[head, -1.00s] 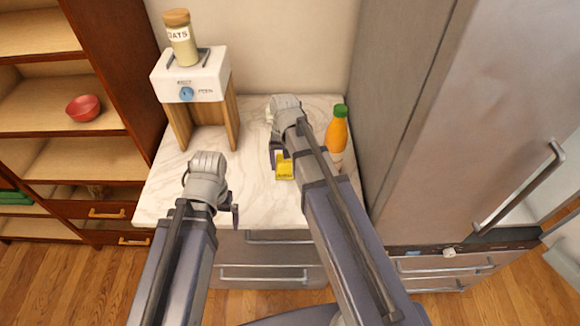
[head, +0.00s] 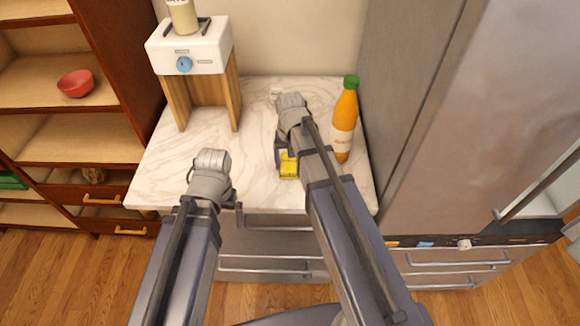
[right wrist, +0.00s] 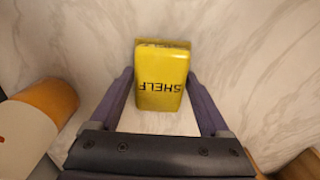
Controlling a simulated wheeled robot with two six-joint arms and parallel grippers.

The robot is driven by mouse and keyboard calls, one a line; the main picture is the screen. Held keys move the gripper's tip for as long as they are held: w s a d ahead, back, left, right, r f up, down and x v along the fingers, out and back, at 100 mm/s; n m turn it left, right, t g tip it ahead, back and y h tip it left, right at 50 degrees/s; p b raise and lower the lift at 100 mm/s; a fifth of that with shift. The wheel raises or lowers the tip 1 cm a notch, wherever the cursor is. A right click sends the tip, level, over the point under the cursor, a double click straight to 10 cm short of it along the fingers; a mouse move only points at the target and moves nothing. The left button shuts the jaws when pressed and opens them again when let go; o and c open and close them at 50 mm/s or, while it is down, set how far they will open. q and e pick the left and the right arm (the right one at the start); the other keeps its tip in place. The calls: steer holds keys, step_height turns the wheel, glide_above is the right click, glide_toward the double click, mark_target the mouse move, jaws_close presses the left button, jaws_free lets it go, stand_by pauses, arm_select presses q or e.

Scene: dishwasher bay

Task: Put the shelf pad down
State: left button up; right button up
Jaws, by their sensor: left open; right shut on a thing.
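The shelf pad is a small yellow block; in the right wrist view the pad (right wrist: 162,75) shows upside-down "SHELF" lettering. My right gripper (right wrist: 160,95) is shut on it, one finger on each side. In the head view the yellow pad (head: 289,164) shows beside my right gripper (head: 281,158), partly hidden by the arm, over the marble counter (head: 255,185). I cannot tell whether the pad touches the counter. My left gripper (head: 215,194) is open and empty, over the counter's front left part.
An orange bottle (head: 344,120) with a green cap stands right of my right gripper. A white-topped stand (head: 190,45) with wooden legs and a jar (head: 183,15) is at the back left. A grey fridge (head: 440,110) bounds the right. The counter's middle is bare.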

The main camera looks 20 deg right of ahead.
mark_target(290, 162)
steer(key=shift+f, duration=0.15)
steer(key=o, duration=1.2)
step_height(290, 162, up, 12)
steer(key=p, duration=1.2)
steer(key=shift+r, duration=0.2)
